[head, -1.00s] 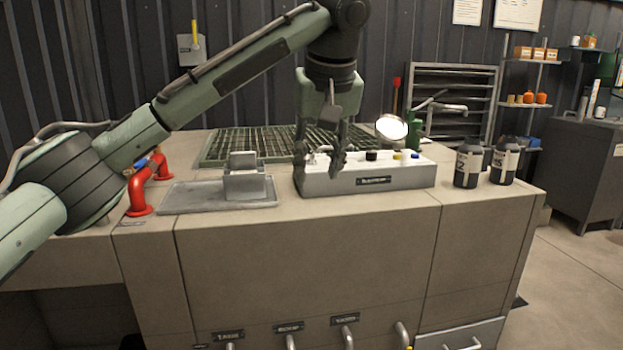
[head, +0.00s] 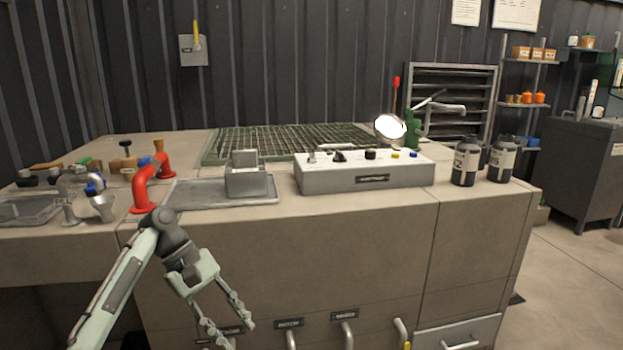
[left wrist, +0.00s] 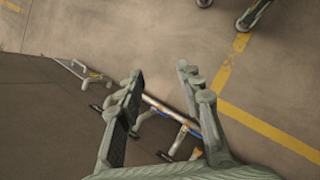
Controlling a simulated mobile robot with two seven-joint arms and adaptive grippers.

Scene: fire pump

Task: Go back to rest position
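My left gripper (head: 236,333) hangs in front of the counter's front face, below the counter top, in the head view. Its fingers are spread apart with nothing between them. In the left wrist view the two fingers (left wrist: 160,100) also stand apart, with the floor and drawer handles beyond them. My right gripper is not in the head view. The control box (head: 365,176) with its knobs and buttons stands on the counter, clear of my left arm.
A red pipe (head: 142,190) and a metal tray with a block (head: 247,180) stand left of the box. Two dark bottles (head: 466,163) stand at the right. Drawer handles (head: 347,334) stick out near my left gripper. Yellow lines (left wrist: 265,128) mark the floor.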

